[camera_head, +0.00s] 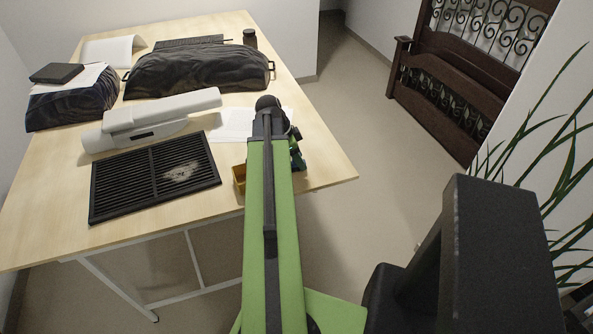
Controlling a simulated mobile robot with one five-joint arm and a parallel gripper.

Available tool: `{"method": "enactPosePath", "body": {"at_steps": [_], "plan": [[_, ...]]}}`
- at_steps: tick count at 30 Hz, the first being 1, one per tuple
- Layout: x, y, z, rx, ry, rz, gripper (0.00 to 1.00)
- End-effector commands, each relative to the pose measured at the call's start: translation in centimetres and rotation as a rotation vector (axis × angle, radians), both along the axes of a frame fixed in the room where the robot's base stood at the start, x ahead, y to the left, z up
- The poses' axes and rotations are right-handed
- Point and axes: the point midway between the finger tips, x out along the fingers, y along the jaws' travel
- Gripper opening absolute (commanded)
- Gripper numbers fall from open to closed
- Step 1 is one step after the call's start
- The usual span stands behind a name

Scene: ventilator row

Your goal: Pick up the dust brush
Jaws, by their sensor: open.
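I cannot make out the dust brush in this view; it may be hidden behind my arm. My green arm link rises up the middle of the picture and ends at a dark joint over the table's right part. Green and dark parts of my arm show just right of this link. The jaws of my gripper are hidden behind my arm, so I cannot see them or anything between them. A black slatted grille (124,186) lies near the table's front edge, with a pale dusty patch (182,172) on its right half.
Floor right of the table is clear; a plant (560,150) stands far right.

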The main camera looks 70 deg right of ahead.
Motion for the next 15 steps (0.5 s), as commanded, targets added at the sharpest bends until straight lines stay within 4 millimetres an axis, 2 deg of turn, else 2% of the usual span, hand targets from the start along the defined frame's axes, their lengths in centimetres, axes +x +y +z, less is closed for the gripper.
{"method": "enactPosePath", "body": {"at_steps": [1, 8, 15], "plan": [[-0.18, -0.12, -1.16, 0.0, 0.0, -0.001, 0.47], [-0.28, -0.18, -0.8, -0.001, -0.001, 0.0, 0.47], [-0.3, -0.18, -0.8, 0.0, 0.0, 0.0, 0.16]]}}
